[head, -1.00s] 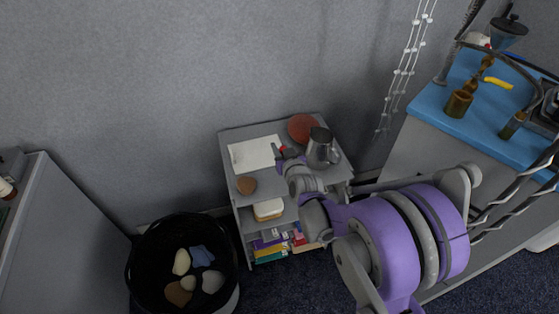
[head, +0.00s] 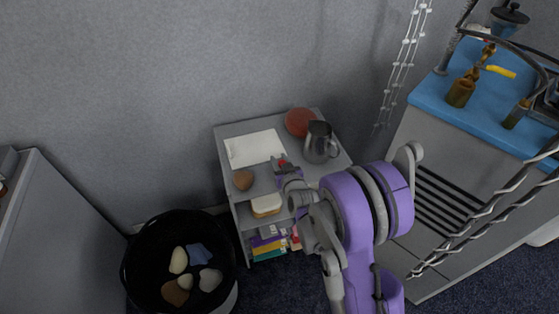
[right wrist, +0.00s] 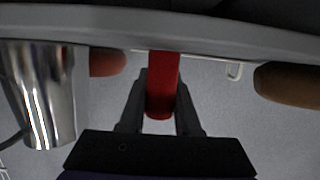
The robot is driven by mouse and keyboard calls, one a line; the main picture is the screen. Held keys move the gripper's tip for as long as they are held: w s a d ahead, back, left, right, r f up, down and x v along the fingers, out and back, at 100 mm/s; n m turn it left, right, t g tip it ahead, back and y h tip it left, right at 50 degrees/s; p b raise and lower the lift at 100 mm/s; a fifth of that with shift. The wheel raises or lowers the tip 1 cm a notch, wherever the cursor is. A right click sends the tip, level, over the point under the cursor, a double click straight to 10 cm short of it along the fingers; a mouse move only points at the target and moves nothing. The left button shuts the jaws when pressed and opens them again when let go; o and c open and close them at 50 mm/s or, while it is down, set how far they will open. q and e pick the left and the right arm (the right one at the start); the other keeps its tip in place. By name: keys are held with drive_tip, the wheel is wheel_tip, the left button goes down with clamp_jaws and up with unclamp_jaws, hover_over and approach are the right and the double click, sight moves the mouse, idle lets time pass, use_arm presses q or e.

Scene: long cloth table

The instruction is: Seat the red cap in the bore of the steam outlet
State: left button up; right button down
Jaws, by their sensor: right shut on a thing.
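The red cap (right wrist: 163,82) shows upright between the two fingers of my right gripper (right wrist: 161,108) in the right wrist view, and the fingers are shut on it. In the head view the cap is a small red spot (head: 282,162) at the tip of my right gripper (head: 284,168), over the top of the small grey shelf (head: 228,131). I cannot tell whether the cap still touches the shelf. I cannot make out the steam outlet or its bore for sure among the brass and dark fittings on the blue bench. My left gripper is not in view.
A metal pitcher (head: 319,143), a red plate (head: 301,122), white paper (head: 255,149) and a brown stone (head: 243,180) surround the gripper. The blue bench top (head: 437,94) at right carries a brass fitting (head: 461,92). A black basket (head: 143,262) stands at lower left.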

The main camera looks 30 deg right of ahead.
drive_tip(key=shift+f, duration=0.2)
drive_tip(key=c, duration=0.6)
unclamp_jaws()
drive_tip(key=shift+r, duration=0.1)
